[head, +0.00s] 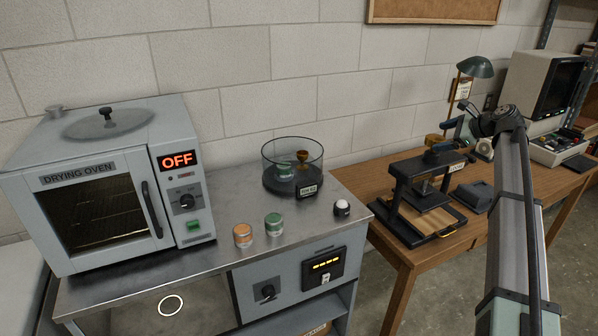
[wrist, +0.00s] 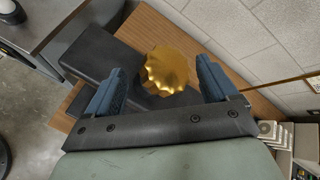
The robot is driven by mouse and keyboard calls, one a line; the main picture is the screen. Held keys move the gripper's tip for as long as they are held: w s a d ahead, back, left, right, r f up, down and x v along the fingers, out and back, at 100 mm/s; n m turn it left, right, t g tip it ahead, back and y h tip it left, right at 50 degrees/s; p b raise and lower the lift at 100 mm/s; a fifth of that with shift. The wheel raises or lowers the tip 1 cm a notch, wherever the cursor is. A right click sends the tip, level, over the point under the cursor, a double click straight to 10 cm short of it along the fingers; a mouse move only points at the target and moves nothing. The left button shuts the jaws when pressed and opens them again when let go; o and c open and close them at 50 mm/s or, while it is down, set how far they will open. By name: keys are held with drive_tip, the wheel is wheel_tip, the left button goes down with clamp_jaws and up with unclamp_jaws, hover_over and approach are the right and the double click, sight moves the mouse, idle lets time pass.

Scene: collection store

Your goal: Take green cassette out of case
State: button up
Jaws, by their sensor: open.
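I cannot make out a green cassette or its case for certain in either view. A round glass vessel (head: 293,168) on the steel bench holds a small green object (head: 284,169) and a brass-coloured knob-like piece. My gripper (head: 443,142) is over the black press (head: 408,205) on the wooden table. In the wrist view my gripper (wrist: 162,66) is open, its blue fingers on either side of a scalloped brass knob (wrist: 167,70). Nothing is clamped, and I cannot tell whether the fingertips are level with the knob.
A drying oven (head: 110,180) reading OFF stands at the left of the steel bench. An orange-banded jar (head: 243,236), a green-banded jar (head: 274,225) and a white-topped button (head: 342,208) stand at its front. A green lamp (head: 475,68) and a monitor (head: 545,85) stand farther right.

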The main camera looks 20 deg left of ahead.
drive_tip(key=s+a+f+m+g+h, duration=0.15)
drive_tip(key=s+a, duration=0.25)
drive_tip(key=a, duration=1.2)
drive_tip(key=s+a+g+h, duration=0.3)
drive_tip(key=a, duration=1.3)
drive_tip(key=s+a+f+m+g+h, duration=0.15)
drive_tip(key=s+a, duration=0.25)
drive_tip(key=a, duration=1.2)
drive_tip(key=x, duration=1.3)
drive_tip(key=shift+w+a+f, duration=0.1)
drive_tip(key=shift+w+a, duration=0.15)
drive_tip(key=shift+a, duration=0.05)
drive_tip(key=c, duration=1.1)
